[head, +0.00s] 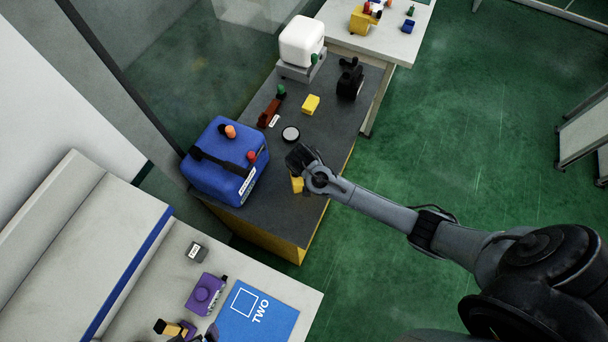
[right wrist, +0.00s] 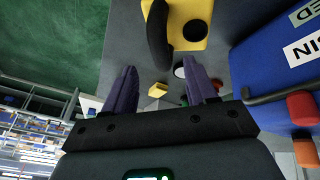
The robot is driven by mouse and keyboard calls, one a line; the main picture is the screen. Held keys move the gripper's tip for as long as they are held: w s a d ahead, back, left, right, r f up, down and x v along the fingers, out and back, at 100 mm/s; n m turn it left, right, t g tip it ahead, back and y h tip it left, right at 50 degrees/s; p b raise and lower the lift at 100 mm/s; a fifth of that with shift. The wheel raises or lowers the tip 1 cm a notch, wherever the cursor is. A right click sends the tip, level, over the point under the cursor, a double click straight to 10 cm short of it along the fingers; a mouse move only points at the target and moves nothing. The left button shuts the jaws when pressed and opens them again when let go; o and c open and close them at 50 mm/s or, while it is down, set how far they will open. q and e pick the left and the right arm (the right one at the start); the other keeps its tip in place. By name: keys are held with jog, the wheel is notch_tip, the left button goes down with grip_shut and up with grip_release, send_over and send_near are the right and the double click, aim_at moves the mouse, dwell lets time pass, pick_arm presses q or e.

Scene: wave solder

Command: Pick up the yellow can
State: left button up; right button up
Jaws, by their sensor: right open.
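The yellow can (head: 297,185) stands near the right edge of the dark bench, mostly hidden under my right gripper (head: 300,158) in the head view. In the right wrist view the can (right wrist: 184,40) shows at the top, with a black curved handle and a round black cap. My right gripper (right wrist: 162,68) is open, with its two fingers apart and nothing held between them. The can lies just beyond the fingertips; I cannot tell whether they touch it. My left gripper is not in view.
A blue box (head: 222,160) stands left of the can. A round white-topped disc (head: 290,134), a yellow block (head: 311,104), a red item (head: 269,113) and a black item (head: 350,82) stand farther back. Green floor (head: 440,150) lies open to the right.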

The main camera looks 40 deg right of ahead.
jog(key=shift+x, duration=2.85)
grip_shut()
